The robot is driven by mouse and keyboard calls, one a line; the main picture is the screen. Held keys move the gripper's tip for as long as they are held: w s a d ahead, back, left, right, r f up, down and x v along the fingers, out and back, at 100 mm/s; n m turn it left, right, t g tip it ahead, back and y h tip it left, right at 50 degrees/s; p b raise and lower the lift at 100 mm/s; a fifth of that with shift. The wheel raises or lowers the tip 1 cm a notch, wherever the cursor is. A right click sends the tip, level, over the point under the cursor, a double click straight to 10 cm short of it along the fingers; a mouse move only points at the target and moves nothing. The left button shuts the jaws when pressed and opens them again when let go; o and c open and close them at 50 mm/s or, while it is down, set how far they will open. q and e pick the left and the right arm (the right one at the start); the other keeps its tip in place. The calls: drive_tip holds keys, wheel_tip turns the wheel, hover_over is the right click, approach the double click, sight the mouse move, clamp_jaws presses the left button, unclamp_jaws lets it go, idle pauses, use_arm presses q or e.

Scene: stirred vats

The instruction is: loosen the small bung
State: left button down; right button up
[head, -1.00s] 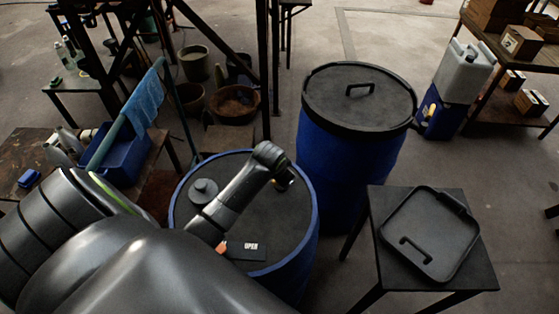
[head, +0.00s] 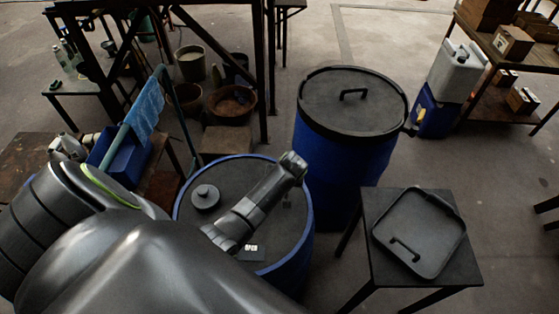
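The blue drum (head: 296,256) stands in front of me with a dark flat top. A large round grey bung (head: 205,196) sits on the top's left side. A small dark fitting (head: 287,199) shows right of my arm, perhaps the small bung; it is too small to tell. My arm from the left crosses over the drum top, its outer end (head: 293,165) near the far right rim. I cannot make out fingers or anything held there. My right gripper is out of view.
A label (head: 250,252) lies on the drum top, partly behind my arm. A taller lidded blue drum (head: 345,155) stands behind. A black stool (head: 376,262) with a square lid (head: 420,232) is at right. A blue bin (head: 125,160) stands at left.

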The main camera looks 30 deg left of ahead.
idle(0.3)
use_arm(q)
drive_tip(key=c, duration=1.3)
unclamp_jaws()
drive_tip(key=shift+r, duration=0.1)
drive_tip(key=b+v, duration=0.1)
drive_tip(key=v, duration=1.6)
drive_tip(key=shift+b, duration=0.3)
drive_tip(key=shift+d, duration=0.15)
